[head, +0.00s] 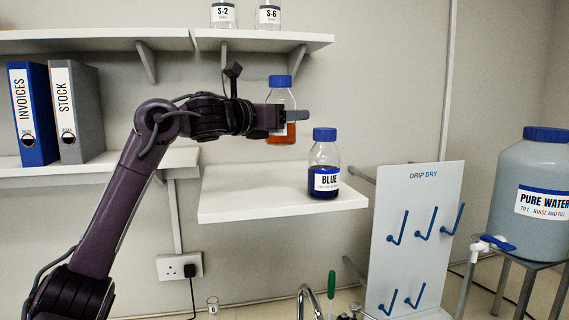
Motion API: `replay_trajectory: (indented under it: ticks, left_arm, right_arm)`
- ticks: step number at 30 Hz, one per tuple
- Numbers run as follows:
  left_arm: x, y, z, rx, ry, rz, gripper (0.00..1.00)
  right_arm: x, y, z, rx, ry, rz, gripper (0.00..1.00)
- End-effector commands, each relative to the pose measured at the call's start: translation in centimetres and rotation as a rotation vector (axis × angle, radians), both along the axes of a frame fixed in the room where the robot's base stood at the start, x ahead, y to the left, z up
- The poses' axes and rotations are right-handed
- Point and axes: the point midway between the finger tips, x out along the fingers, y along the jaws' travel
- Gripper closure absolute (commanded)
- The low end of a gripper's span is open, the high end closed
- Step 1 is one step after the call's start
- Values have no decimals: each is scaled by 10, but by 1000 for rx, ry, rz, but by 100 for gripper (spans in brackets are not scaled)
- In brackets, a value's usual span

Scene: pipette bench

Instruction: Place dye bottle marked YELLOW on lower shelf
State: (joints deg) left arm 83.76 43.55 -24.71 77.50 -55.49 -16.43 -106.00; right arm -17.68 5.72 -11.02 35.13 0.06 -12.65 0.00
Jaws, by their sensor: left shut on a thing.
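My left gripper (290,115) is shut on a blue-capped glass bottle with orange liquid (281,95). It holds the bottle upright in the air, above the lower shelf (240,206) and below the upper shelf. The gripper covers the middle of the bottle, and no wording on its label can be read. A bottle labelled BLUE (324,165), with dark liquid and a blue cap, stands on the right part of the lower shelf. The left part of that shelf is bare. My right gripper is not in view.
The upper shelf (300,42) holds bottles S-2 (222,14) and S-6 (269,15). Binders INVOICES (34,115) and STOCK (77,110) stand at left. A DRIP DRY pegboard (412,190) and a PURE WATER tank (532,190) are at right. A tap (308,292) is below.

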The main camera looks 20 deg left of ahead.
Motion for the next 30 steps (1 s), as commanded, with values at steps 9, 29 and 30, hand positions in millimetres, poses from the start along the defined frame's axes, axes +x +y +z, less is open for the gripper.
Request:
replay_trajectory:
  ticks: [9, 29, 30]
  left_arm:
    - [0, 0, -56, -2, -1, 0, 100]
    - [-1, 1, -99, -1, -5, 0, 100]
    - [-1, 1, -99, -1, -5, 0, 100]
  right_arm:
    - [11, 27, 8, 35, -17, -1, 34]
    - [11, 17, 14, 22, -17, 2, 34]
    - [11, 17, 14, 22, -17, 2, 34]
